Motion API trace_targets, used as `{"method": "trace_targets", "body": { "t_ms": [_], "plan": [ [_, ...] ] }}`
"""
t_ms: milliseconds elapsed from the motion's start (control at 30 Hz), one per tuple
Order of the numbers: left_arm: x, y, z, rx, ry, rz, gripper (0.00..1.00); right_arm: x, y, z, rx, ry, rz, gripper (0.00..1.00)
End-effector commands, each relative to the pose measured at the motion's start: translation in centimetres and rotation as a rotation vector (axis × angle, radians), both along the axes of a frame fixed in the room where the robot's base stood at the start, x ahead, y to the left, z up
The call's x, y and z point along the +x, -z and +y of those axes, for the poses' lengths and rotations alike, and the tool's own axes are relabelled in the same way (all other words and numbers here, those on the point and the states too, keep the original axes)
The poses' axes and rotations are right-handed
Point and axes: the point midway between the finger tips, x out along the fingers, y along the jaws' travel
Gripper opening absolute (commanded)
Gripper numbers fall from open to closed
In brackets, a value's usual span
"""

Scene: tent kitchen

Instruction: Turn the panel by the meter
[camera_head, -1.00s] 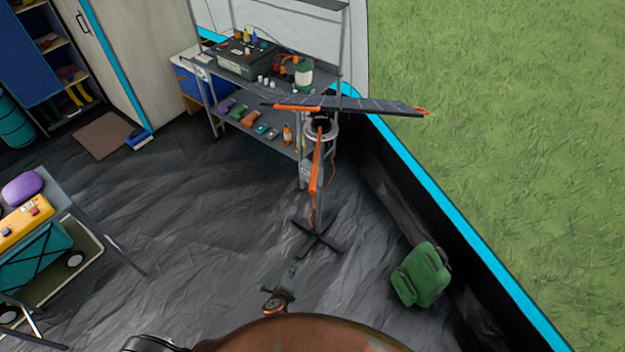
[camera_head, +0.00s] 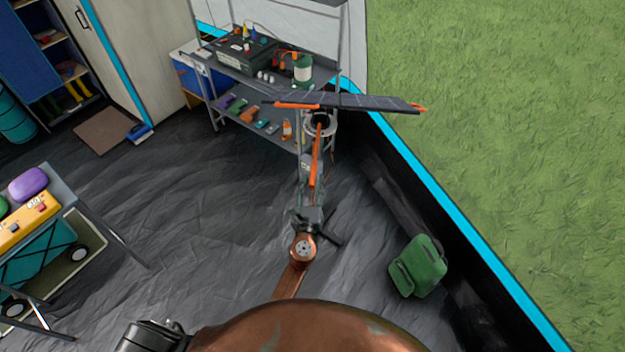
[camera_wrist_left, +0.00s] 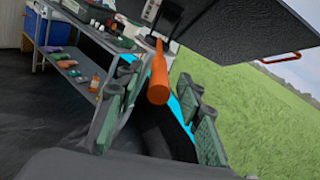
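The dark panel (camera_head: 355,102) with orange end pieces sits nearly flat on top of a stand in the head view. Its underside (camera_wrist_left: 235,30) fills the top of the left wrist view. An orange handle (camera_head: 316,150) hangs down from below the panel; it also shows in the left wrist view (camera_wrist_left: 158,78). My left gripper (camera_head: 312,168) is at the lower part of this handle. In the left wrist view its green-padded fingers (camera_wrist_left: 160,92) are apart, with the handle's end between or just beyond them; contact cannot be told. A small white unit (camera_wrist_left: 151,10) shows under the panel; I cannot tell whether it is the meter.
A grey shelf unit (camera_head: 217,92) stands behind and left of the stand, holding a black battery box (camera_head: 243,55) and a green-and-white canister (camera_head: 302,70). A green backpack (camera_head: 419,267) lies at right. A table with a yellow box (camera_head: 28,228) is at left. Floor between is clear.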

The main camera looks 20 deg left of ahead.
Motion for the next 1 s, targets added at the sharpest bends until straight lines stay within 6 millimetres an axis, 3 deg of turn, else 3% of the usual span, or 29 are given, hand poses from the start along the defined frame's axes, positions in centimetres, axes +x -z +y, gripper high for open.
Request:
{"method": "trace_targets", "body": {
  "t_ms": [133,433,933,1000],
  "plan": [
    [1.17,0.04,0.23,-0.001,-0.001,0.0,0.34,0.64,0.14,-0.34,-0.003,-0.003,-0.007,0.26],
    [1.38,0.03,0.3,-0.001,-0.001,0.001,0.34,1.03,0.08,-0.64,-0.007,-0.006,-0.013,0.26],
    [1.36,0.03,0.31,-0.001,-0.001,0.001,0.01,0.9,0.09,-0.59,-0.006,-0.005,-0.012,0.26],
    [1.36,0.03,0.31,-0.001,-0.001,0.001,0.0,0.86,0.1,-0.53,-0.005,-0.004,-0.011,0.26]
  ]
}}
